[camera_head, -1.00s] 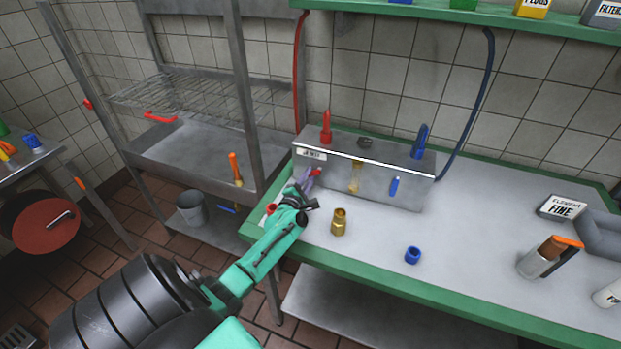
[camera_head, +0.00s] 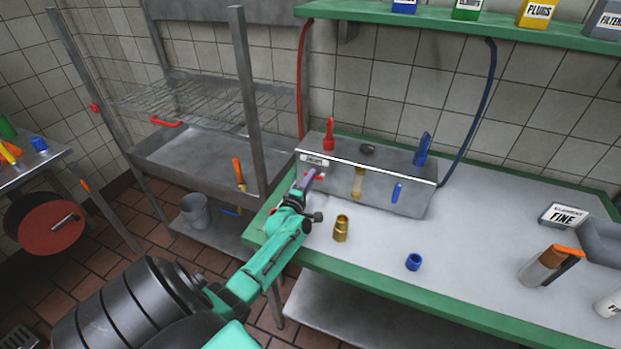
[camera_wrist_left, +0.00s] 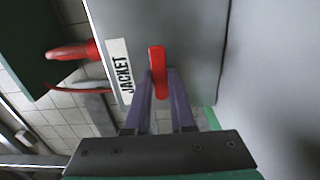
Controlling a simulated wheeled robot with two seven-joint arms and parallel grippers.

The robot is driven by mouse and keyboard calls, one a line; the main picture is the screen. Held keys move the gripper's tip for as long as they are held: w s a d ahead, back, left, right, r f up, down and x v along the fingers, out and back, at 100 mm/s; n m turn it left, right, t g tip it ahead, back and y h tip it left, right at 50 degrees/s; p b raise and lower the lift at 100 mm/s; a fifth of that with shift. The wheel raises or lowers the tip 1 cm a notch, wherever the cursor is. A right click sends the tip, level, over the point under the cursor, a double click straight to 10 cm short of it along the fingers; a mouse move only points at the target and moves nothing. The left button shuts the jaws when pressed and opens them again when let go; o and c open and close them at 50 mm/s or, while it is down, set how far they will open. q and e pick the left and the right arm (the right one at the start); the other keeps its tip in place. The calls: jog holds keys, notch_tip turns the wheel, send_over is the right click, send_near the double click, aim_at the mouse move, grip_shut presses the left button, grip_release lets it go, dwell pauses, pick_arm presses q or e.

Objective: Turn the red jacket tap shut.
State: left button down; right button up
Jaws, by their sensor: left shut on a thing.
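The red jacket tap (camera_wrist_left: 157,60) is a bar-shaped handle on the front of the grey metal box (camera_head: 330,188), beside the JACKET label (camera_wrist_left: 121,70). In the left wrist view the bar runs nearly in line with my fingers. My left gripper (camera_wrist_left: 158,80) is shut on it, one purple finger on each side. In the head view my left gripper (camera_head: 309,178) reaches the box's left end, and its fingers partly hide the tap (camera_head: 320,177). The tap's stem is hidden. My right gripper is not in view.
A red upright fitting (camera_head: 329,135) with a red hose and a blue fitting (camera_head: 422,148) stand on top of the box. A brass fitting (camera_head: 341,229) and a blue cap (camera_head: 413,262) stand on the bench in front.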

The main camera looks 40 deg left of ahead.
pick_arm(q)
jog(key=shift+f, duration=0.1)
jog(key=c, duration=0.8)
grip_release()
jog(key=shift+o, duration=0.2)
jog(key=v, duration=1.4)
jog(key=shift+s+d, duration=0.25)
jog(key=shift+s, duration=0.1)
